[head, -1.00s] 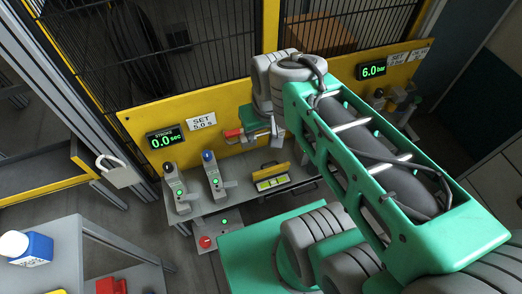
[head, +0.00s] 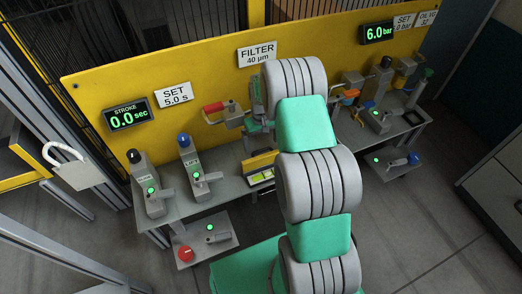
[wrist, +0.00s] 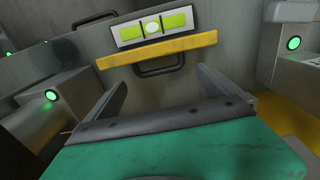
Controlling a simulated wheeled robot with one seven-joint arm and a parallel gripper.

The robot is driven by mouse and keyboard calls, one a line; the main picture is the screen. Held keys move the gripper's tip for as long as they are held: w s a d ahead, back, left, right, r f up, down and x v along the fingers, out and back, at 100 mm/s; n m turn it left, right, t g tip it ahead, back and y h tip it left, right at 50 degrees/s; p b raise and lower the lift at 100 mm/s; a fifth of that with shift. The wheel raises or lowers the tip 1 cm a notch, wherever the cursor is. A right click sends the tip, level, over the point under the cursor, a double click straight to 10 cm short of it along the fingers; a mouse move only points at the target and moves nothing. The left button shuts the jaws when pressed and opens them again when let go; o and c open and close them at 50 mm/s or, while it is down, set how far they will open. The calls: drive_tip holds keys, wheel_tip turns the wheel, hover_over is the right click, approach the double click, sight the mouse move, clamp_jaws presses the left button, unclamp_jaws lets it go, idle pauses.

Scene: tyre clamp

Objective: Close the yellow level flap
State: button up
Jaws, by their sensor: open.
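The yellow level flap (head: 261,160) stands up along the back edge of a small panel with yellow-green level windows (head: 262,178) in the head view. In the wrist view the flap (wrist: 157,50) is a yellow bar alongside the level panel (wrist: 153,28), whose windows are uncovered. My gripper (wrist: 162,78) is open and empty. Its two grey fingers point toward the flap, one on each side of a dark handle, and look apart from it. In the head view my arm hides the gripper.
Grey lever units with green lights, such as one with a blue knob (head: 192,165), stand left of the flap. A red button (head: 185,254) sits on a lower box. A yellow board (head: 180,85) with signs and displays rises behind. A red-handled part (head: 222,108) is near my arm.

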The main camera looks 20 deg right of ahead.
sight(261, 150)
wheel_tip(261, 150, down, 3)
drive_tip(key=shift+f+b, duration=0.15)
drive_tip(key=shift+b, duration=0.15)
drive_tip(key=shift+c, duration=0.2)
drive_tip(key=c, duration=1.9)
drive_tip(key=shift+a, duration=0.1)
drive_tip(key=shift+c, duration=0.2)
